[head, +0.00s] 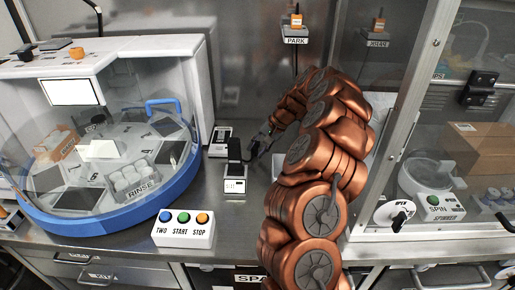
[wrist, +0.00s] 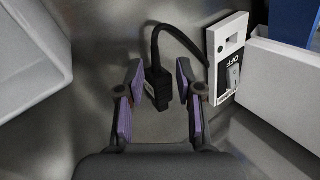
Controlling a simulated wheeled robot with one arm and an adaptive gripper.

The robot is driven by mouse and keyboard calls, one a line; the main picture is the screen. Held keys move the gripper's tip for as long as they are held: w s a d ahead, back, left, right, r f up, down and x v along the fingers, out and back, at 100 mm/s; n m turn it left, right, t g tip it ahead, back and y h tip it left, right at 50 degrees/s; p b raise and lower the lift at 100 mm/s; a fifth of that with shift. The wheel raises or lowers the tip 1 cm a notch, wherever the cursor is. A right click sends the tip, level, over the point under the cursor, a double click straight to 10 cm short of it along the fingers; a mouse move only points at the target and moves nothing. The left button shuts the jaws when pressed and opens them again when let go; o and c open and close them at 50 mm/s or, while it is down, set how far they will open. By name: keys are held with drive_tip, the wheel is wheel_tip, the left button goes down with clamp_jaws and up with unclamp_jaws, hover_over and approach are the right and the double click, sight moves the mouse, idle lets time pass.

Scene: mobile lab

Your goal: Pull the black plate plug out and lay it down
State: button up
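A black plug (wrist: 157,88) with a black cord shows between my gripper's fingers in the wrist view. The cord arcs up and right toward a white switch panel (wrist: 227,55) marked OFF. My gripper (wrist: 157,102) is open, with a purple-padded finger on each side of the plug and gaps to both. I cannot tell whether the plug sits in a socket or lies on the steel counter. In the head view my gripper (head: 256,148) is low over the counter, right of a small white device (head: 235,184) with a black upright part (head: 234,150); the plug is not clear there.
The switch panel (head: 220,139) is behind the white device. A blue-rimmed round enclosure (head: 184,180) stands left. A button box (head: 185,229) is at the front. A glass cabinet (head: 415,120) stands right. Bare counter (head: 258,200) shows right of the device.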

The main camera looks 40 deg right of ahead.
drive_tip(key=shift+r, duration=0.1)
drive_tip(key=v, duration=0.7)
idle(0.4)
drive_tip(key=shift+s+d+r, duration=0.1)
drive_tip(key=shift+s, duration=0.05)
idle(0.4)
